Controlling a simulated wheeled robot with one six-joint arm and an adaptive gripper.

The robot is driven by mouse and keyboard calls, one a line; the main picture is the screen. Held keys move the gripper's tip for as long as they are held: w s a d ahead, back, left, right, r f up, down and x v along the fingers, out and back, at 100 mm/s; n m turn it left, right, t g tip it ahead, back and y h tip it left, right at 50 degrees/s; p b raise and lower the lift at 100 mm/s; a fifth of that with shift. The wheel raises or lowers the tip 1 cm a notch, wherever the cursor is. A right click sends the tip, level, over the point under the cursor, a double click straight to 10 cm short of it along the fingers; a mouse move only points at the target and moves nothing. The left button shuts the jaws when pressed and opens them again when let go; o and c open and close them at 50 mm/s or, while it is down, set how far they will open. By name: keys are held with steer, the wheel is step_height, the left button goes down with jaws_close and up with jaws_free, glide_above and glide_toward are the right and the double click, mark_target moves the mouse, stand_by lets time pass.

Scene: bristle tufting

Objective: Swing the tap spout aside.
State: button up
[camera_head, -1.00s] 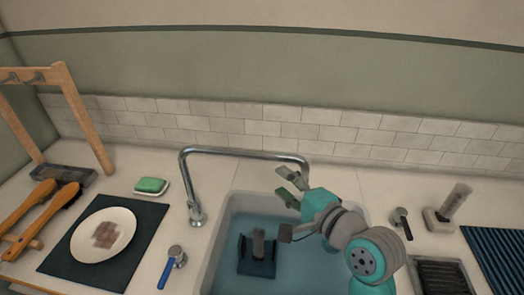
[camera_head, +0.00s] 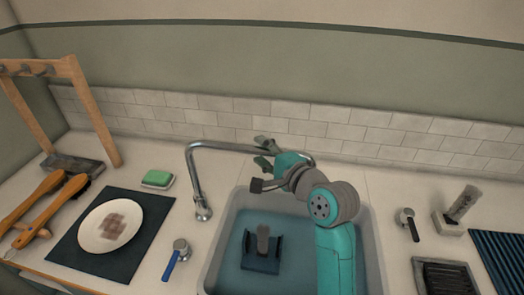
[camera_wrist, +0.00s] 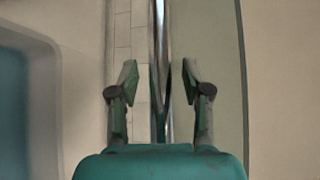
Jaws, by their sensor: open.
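The chrome tap (camera_head: 196,180) rises from the counter at the sink's back left, and its long spout (camera_head: 222,147) reaches right along the back of the sink. My gripper (camera_head: 262,147) is at the spout, toward its right part. In the wrist view the spout (camera_wrist: 160,60) runs between the two open fingers of my gripper (camera_wrist: 158,82), with a gap on both sides. The spout's right end is partly hidden behind my arm in the head view.
The sink (camera_head: 226,245) holds water and a dark block with a grey piece (camera_head: 262,250). Left are a plate (camera_head: 112,226) on a dark mat, a green sponge (camera_head: 157,178) and a blue-handled tool (camera_head: 176,258). The tiled wall (camera_head: 335,130) is close behind.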

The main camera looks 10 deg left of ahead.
steer(key=shift+w+a, duration=0.2)
jaws_close()
steer(key=shift+w, duration=0.1)
